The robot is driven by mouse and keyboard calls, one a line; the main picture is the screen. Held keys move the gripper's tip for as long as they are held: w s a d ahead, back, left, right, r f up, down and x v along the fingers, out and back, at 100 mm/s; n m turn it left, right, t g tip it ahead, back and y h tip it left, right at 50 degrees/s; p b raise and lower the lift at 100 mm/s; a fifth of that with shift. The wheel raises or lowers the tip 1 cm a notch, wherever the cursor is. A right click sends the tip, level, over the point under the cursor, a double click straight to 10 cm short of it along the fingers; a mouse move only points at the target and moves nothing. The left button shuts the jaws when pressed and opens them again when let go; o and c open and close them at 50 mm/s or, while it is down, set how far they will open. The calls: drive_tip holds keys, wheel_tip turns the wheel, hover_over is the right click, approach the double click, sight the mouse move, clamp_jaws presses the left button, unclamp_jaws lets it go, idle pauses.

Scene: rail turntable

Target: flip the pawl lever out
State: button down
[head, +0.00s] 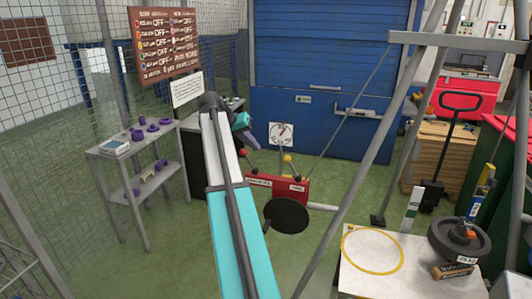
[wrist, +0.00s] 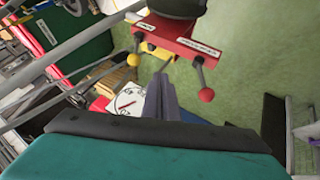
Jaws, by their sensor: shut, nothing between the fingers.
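A red box (head: 277,187) carries two levers, one with a red knob (head: 243,152) and one with a yellow knob (head: 287,159). Its white labels are too small to read, so I cannot tell which lever is the pawl lever. In the wrist view the box (wrist: 178,42) is at the top, with the yellow knob (wrist: 133,59) left and the red knob (wrist: 206,95) right. My gripper (wrist: 160,80) is shut and empty, its fingertips appearing between the knobs. In the head view my gripper (head: 250,139) is near the red knob; contact is unclear.
A dial (head: 281,134) stands behind the box and a black disc (head: 286,215) in front. A grey shelf (head: 118,153) with purple parts is left. Slanted grey poles (head: 360,135) cross the right side. A white table (head: 360,284) is front right. Green floor lies open between.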

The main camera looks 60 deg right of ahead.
drive_tip(key=s+d+f+p, duration=0.3)
drive_tip(key=s+d+f, duration=0.2)
drive_tip(key=d+f, duration=0.1)
drive_tip(key=shift+s+d+f, duration=0.4)
drive_tip(key=shift+d, duration=0.4)
idle(0.4)
